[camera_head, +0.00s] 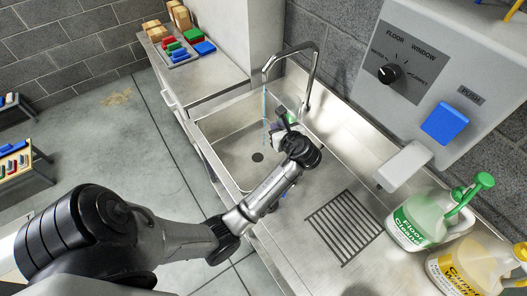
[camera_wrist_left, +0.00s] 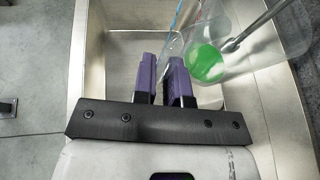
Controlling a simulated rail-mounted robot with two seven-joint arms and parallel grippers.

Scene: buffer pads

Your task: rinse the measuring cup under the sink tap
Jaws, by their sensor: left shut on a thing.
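The measuring cup (camera_wrist_left: 207,63) is clear, with a green patch inside, and it shows in the left wrist view at upper right. In the head view the cup (camera_head: 291,117) is small and partly hidden by my gripper, over the sink. My left gripper (camera_wrist_left: 164,78), with purple fingers, is shut on the cup's near side; it also shows in the head view (camera_head: 278,131). The sink tap (camera_head: 310,62) arches over the basin. A thin bluish stream (camera_head: 265,105) falls from its spout, close beside the cup. I cannot tell whether it enters the cup. My right gripper is out of view.
The sink basin (camera_head: 226,140) has a dark drain. A drain grate (camera_head: 343,226) lies on the counter to the right. A green-labelled floor cleaner jug (camera_head: 414,232) and a yellow-labelled jug (camera_head: 465,262) stand further right. A dispenser panel (camera_head: 436,70) is behind them.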

